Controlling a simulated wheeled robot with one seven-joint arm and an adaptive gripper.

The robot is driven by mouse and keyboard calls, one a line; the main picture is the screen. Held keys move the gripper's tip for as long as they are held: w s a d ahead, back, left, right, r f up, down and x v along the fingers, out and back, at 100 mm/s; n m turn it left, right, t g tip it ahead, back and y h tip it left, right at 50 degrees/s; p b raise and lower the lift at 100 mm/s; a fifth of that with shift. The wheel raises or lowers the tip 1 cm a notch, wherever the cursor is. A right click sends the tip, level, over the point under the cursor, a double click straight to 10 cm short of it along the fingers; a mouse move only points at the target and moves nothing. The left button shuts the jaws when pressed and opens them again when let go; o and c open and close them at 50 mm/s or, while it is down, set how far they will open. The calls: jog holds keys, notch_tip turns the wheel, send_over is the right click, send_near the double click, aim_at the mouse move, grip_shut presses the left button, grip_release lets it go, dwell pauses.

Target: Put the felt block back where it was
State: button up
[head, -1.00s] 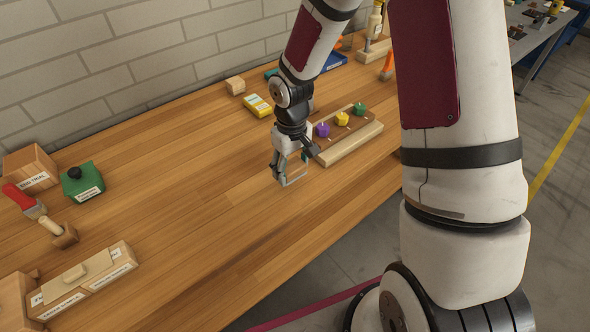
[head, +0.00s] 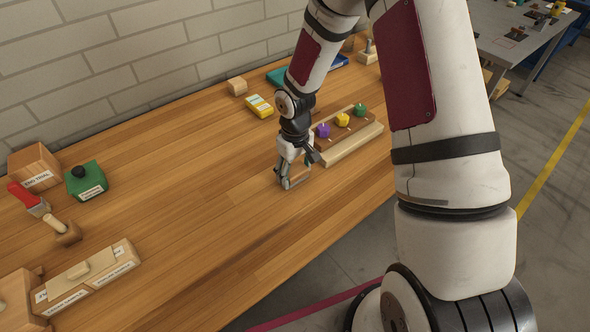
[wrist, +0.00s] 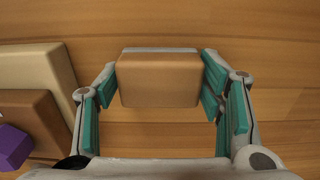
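The felt block (wrist: 158,82) is a tan block with a pale grey strip along its far edge. In the wrist view it sits between the teal-padded fingers of my gripper (wrist: 160,78), which appear to touch its left and right sides. In the head view my gripper (head: 295,181) is low over the middle of the bench, just left of the knob board. There the block is small and hard to tell from the bench wood. I cannot tell whether its underside touches the bench.
The knob board (head: 352,145) with purple, yellow and green knobs is close to the right of my gripper. A yellow box (head: 259,106) and a small wooden block (head: 237,86) are behind. The bench between is clear.

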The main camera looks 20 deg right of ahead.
jog(key=shift+o, duration=0.8)
notch_tip(320, 180, up, 12)
notch_tip(320, 180, up, 17)
jog(key=m+t+h, duration=0.1)
jog(key=m+t, duration=0.1)
jog(key=t, duration=0.1)
send_over(295, 170)
jog(key=s, duration=0.9)
jog(key=s+r+t, duration=0.1)
jog(key=s+r, duration=0.2)
jog(key=s, duration=0.3)
jog(key=s+r+m+t+y, duration=0.1)
jog(key=s+r, duration=0.2)
jog(key=s, duration=0.4)
jog(key=shift+r+m+t+b, duration=0.2)
jog(key=shift+m+t+b, duration=0.1)
jog(key=shift+b, duration=0.15)
